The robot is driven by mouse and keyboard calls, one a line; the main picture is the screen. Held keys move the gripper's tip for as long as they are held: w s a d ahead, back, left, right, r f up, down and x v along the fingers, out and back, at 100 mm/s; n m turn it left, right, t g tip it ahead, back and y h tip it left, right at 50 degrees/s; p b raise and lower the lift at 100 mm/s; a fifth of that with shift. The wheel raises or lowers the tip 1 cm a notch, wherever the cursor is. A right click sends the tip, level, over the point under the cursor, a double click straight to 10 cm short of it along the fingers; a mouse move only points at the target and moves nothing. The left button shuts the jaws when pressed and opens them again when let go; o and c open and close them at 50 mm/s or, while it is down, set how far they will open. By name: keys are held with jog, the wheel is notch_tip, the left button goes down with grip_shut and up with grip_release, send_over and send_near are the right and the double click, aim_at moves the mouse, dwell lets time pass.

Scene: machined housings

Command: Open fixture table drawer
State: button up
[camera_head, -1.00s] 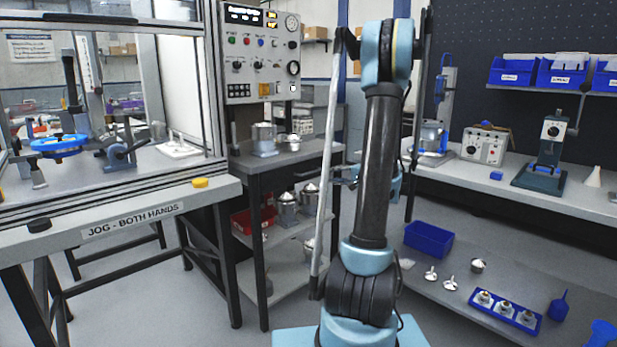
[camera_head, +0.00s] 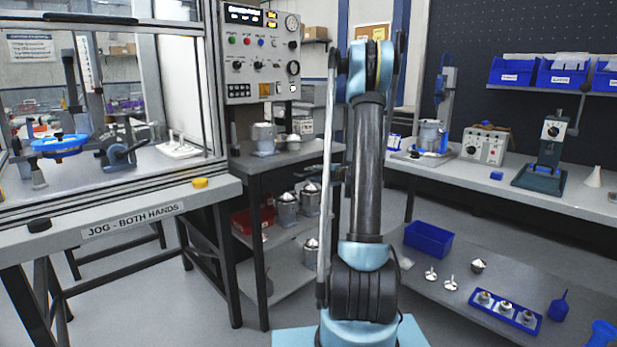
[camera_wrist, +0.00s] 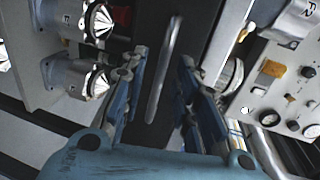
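The dark fixture table (camera_head: 250,161) stands left of my arm in the head view, with metal housings on its top. In the wrist view a dark drawer front (camera_wrist: 203,30) carries a long grey bar handle (camera_wrist: 164,70). My gripper (camera_wrist: 162,62) is open, with one finger on each side of the handle in the picture. Gaps show between the handle and both fingers. I cannot tell how deep the handle lies between them. In the head view my arm hides most of the gripper and the drawer.
Housings (camera_head: 287,210) and a red bin (camera_head: 243,221) sit on the lower shelf. A control panel (camera_head: 262,55) stands behind the table. A bench with a blue bin (camera_head: 428,240) on its lower shelf is at right. Open floor lies at front left.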

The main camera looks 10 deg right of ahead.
aim_at(309, 173)
jog(key=shift+x, duration=1.6)
grip_shut()
